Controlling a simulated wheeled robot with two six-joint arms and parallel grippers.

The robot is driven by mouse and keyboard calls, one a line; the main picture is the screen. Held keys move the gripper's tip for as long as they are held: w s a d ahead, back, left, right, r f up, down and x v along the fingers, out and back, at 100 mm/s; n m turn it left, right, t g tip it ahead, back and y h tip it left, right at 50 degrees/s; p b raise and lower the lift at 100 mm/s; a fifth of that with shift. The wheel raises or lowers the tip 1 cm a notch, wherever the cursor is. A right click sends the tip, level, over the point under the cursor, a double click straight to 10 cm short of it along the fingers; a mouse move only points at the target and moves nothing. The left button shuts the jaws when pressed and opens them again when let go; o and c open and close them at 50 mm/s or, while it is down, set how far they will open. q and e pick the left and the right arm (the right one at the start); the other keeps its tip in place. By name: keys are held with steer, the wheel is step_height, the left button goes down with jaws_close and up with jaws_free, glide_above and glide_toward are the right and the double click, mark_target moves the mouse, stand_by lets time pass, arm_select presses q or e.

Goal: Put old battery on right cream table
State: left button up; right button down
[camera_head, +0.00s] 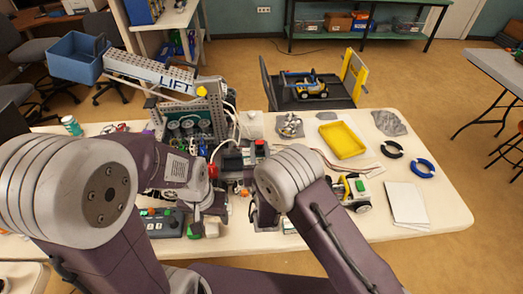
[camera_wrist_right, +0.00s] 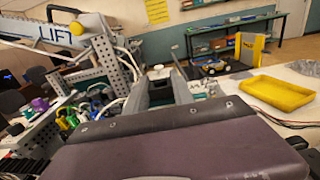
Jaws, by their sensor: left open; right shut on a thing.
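The right cream table (camera_head: 441,213) fills the middle of the head view, crowded on the left and clearer at its right end. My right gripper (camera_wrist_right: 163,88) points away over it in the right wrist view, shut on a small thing. That thing is mostly hidden between the fingers; I take it as the old battery but cannot make out its shape. In the head view my right arm hides the grip. My left gripper (camera_head: 211,203) is open and low over the table's front, beside a dark control box (camera_head: 164,223).
A yellow tray (camera_head: 343,140), a blue ring (camera_head: 423,169), a black ring (camera_head: 392,149), white sheets (camera_head: 407,203) and a small wheeled model (camera_head: 355,191) stand to the right. The LIFT crane (camera_head: 160,76) rises at back left. Bare tabletop lies near the right edge.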

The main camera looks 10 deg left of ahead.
mark_target(260, 153)
steer(key=shift+r+p, duration=2.15)
steer(key=shift+r, duration=1.35)
arm_select(q)
step_height(260, 153, up, 4)
steer(key=shift+r, duration=0.25)
arm_select(e)
steer(key=shift+d+f, duration=0.1)
